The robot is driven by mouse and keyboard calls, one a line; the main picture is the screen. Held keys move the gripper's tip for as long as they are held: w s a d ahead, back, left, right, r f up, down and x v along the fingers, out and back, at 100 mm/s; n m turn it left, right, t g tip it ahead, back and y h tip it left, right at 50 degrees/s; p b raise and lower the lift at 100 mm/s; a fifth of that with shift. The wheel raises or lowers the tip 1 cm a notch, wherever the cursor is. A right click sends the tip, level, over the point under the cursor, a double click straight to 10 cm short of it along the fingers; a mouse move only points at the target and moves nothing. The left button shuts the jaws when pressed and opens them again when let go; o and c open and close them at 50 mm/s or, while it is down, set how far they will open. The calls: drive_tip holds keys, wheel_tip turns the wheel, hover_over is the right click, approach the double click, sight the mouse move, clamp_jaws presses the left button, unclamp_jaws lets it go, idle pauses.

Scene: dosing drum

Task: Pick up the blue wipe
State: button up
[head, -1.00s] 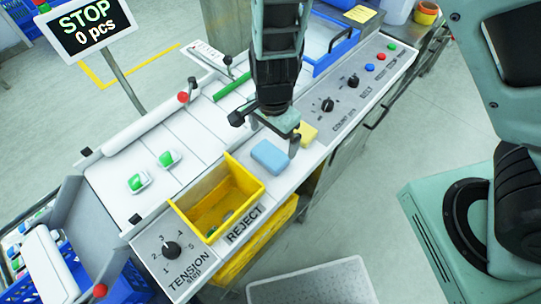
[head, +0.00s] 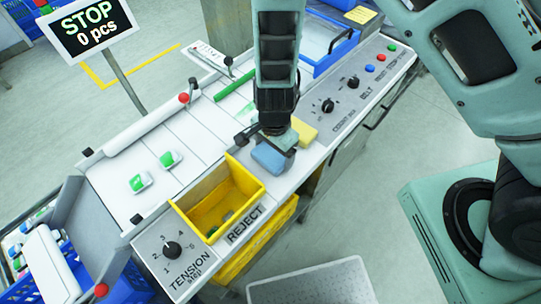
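The blue wipe (head: 268,160) is a small light-blue block on the white machine top, just right of the yellow reject bin. My gripper (head: 274,150) points down directly over it and covers its upper right part. The fingers are at the wipe, but my wrist hides much of them, so I cannot tell whether they are closed on it. A yellow wipe (head: 302,131) lies just behind and to the right of the gripper, close to it.
The yellow reject bin (head: 247,178) with raised walls stands left of the wipe. The control panel (head: 340,112) with knobs and buttons runs to the right. Two white-and-green packs (head: 140,182) lie on the machine top. A sign (head: 88,27) reads STOP, 0 pcs.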

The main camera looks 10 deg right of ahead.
sight(273, 152)
idle(0.3)
wheel_tip(273, 152, up, 10)
idle(0.5)
drive_tip(key=shift+o, duration=0.4)
